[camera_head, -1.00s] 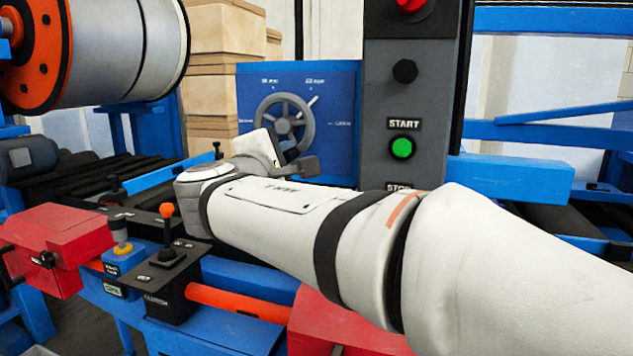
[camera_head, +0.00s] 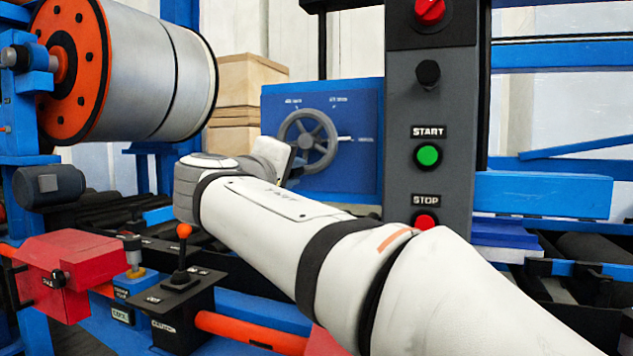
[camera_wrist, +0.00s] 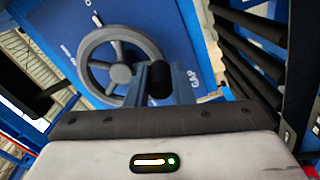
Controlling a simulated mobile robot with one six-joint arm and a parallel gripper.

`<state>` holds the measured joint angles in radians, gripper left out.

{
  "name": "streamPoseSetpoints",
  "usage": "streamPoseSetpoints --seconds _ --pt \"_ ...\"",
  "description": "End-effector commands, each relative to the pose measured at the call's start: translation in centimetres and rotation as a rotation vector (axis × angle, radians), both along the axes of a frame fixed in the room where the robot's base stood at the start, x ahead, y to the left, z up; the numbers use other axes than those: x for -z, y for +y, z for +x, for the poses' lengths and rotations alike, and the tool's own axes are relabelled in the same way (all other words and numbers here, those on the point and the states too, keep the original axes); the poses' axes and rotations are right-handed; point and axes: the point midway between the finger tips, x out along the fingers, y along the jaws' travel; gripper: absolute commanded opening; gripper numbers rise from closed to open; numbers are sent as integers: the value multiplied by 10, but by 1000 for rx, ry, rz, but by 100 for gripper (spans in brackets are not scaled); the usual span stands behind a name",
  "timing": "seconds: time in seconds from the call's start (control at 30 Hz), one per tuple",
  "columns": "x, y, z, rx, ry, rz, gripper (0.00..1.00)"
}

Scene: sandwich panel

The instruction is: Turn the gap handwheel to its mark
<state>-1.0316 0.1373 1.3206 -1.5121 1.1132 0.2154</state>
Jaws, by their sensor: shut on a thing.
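The grey handwheel (camera_head: 308,142) with spokes is mounted on a blue panel (camera_head: 365,178) with small white marks and lettering around it. In the head view, a white pointer (camera_head: 345,138) at the wheel's right side points right, toward a label on the panel. In the wrist view the handwheel (camera_wrist: 120,70) fills the upper left, and part of its lower right rim is hidden. My gripper (camera_wrist: 160,82) is shut on the handwheel at its rim, around a dark round grip. In the head view my forearm and wrist hide most of the gripper.
A grey column with a green START button (camera_head: 428,155) and a red STOP button (camera_head: 425,220) stands right of the panel. A large roller (camera_head: 150,75) is at upper left. A clutch lever (camera_head: 183,235) and red box (camera_head: 70,275) are below left.

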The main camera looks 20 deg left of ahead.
Motion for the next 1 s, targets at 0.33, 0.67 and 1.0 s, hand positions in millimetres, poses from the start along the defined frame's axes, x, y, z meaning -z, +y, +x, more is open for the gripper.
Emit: streamPoseSetpoints --seconds 0.33,0.67,1.0 --pt "1 3 0 -3 1 23 0" --pt "1 3 0 -3 -1 22 30" --pt "0 1 0 -1 -2 23 42"
